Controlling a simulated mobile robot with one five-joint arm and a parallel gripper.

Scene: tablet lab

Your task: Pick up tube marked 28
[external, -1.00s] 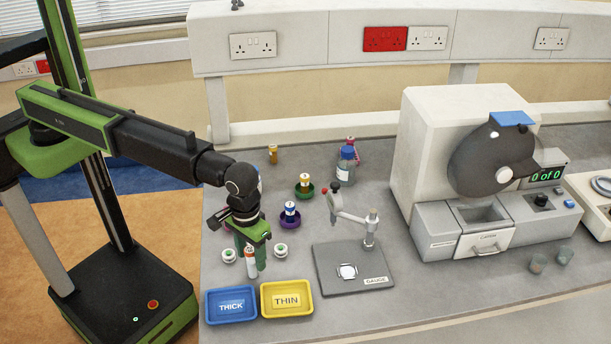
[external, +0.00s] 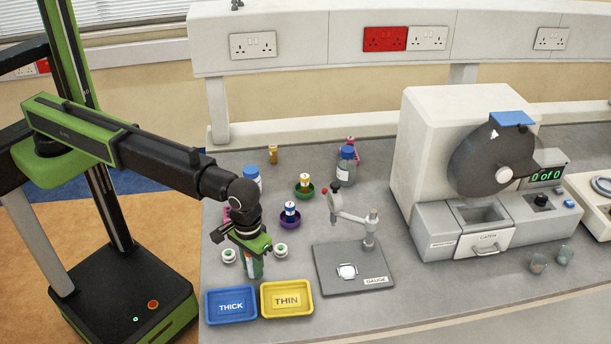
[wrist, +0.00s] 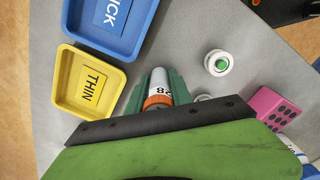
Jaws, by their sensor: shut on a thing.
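A white tube with an orange band (wrist: 158,78) stands between my green fingers in the wrist view. Its printed number is partly covered; it looks like 28. My gripper (wrist: 160,88) is shut on this tube. In the external view my gripper (external: 252,270) is low at the bench, just behind the blue and yellow trays, and hides most of the tube. I cannot tell whether the tube's foot touches the bench.
The blue THICK tray (external: 231,320) and yellow THIN tray (external: 287,314) lie in front. White round holders stand left (external: 229,256) and right (external: 281,251) of my gripper. The gauge (external: 335,280) is to the right; purple (external: 290,225) and green (external: 305,196) dishes are behind.

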